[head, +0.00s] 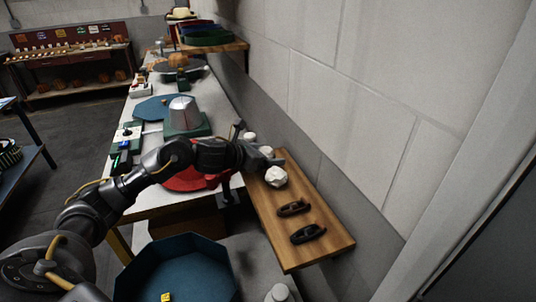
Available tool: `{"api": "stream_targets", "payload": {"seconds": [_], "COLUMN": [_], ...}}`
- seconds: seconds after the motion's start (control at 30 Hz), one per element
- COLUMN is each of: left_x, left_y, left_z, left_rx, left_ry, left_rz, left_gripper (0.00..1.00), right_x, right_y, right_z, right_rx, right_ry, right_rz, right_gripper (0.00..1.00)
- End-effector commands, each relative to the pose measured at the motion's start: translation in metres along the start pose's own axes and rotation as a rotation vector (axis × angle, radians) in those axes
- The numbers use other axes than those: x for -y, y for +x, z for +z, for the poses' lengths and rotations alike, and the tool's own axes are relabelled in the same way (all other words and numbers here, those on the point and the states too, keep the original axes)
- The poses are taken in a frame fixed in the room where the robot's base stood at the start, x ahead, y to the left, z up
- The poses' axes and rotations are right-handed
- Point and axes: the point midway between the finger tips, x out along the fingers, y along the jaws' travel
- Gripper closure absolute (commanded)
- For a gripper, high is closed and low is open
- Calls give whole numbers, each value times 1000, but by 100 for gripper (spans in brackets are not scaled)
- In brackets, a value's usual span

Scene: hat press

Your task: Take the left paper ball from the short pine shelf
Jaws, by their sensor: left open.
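The short pine shelf (322,252) juts from the wall at the right in the head view. A white crumpled paper ball (276,176) lies on its left part, just beyond the tip of my left gripper. More white, ball-like shapes show behind the gripper, one close by (267,151) and one further back (249,137); the gripper partly covers them. My left gripper (262,160) is open at the shelf's far end, beside the nearest ball. I cannot tell whether a fingertip touches a ball. My right gripper is not in view.
Two dark objects (293,208) lie on the nearer part of the shelf, with bare wood around them. A long workbench (160,190) with a red round piece and a grey hat form (184,113) stands left. A blue octagonal tray (178,272) lies below.

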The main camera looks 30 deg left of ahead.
Motion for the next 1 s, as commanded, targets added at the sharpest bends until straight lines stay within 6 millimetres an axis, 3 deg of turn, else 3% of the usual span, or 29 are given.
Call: {"api": "stream_targets", "payload": {"seconds": [0.23, 0.57, 1.0], "left_x": [0, 0, 0], "left_y": [1, 1, -2], "left_z": [0, 0, 8], "left_rx": [0, 0, 3], "left_ry": [0, 0, 2], "left_rz": [0, -1, 0], "left_gripper": [25, 69, 70], "right_x": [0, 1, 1], "right_y": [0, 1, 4], "right_z": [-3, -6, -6], "right_rx": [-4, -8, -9], "right_ry": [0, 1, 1], "right_rz": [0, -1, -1], "right_gripper": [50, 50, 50]}}
